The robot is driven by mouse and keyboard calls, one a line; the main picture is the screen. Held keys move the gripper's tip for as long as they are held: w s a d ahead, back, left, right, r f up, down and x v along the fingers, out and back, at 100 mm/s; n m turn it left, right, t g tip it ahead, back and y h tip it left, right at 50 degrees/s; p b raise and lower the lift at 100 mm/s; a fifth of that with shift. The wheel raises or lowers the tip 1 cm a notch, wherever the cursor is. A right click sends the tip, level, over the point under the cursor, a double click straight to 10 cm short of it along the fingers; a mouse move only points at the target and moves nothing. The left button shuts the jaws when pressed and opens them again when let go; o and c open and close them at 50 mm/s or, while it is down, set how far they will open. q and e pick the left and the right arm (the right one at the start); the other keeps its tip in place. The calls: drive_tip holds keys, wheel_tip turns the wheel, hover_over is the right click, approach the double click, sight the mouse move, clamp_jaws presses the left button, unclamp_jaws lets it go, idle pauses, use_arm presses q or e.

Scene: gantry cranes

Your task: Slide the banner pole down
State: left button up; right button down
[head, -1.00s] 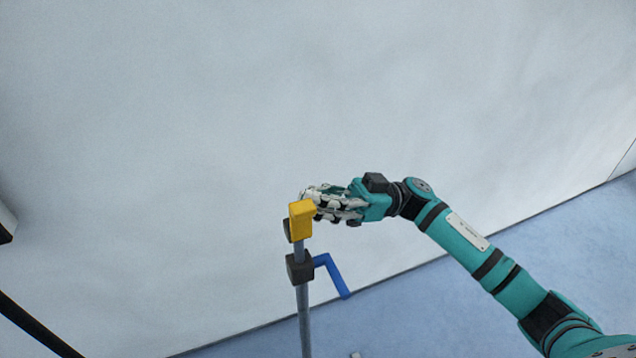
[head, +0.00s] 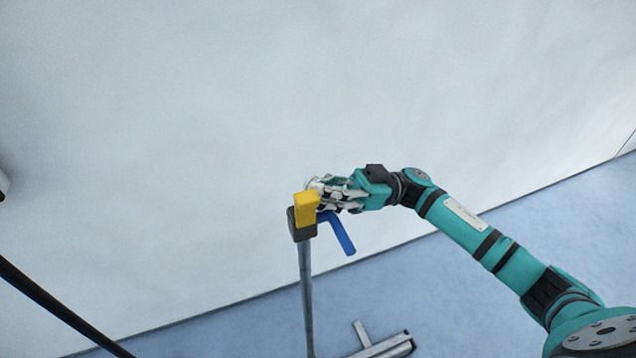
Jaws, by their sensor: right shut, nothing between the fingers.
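The banner pole (head: 305,290) is a grey upright post. Its top carries a yellow block (head: 307,208), which sits right at a dark collar (head: 301,229) with no grey tube showing between them. A blue crank handle (head: 341,235) sticks out from the collar to the right and down. My right gripper (head: 316,189) comes in from the right and is shut with nothing held. Its fingertips are at the upper right of the yellow block, partly hidden behind it; I cannot tell whether they touch. My left gripper is not in view.
A pale wall (head: 200,100) stands behind, meeting a blue floor (head: 460,310). A grey metal foot piece (head: 385,346) lies on the floor right of the pole. A dark bar (head: 50,303) crosses the lower left.

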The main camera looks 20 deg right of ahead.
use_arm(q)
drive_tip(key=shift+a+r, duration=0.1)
use_arm(e)
drive_tip(key=shift+r, duration=0.15)
wheel_tip(320, 180, up, 4)
drive_tip(key=p, duration=0.4)
use_arm(q)
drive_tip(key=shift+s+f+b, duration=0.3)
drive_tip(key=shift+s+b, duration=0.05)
drive_tip(key=shift+b, duration=1.85)
use_arm(e)
drive_tip(key=v, duration=1)
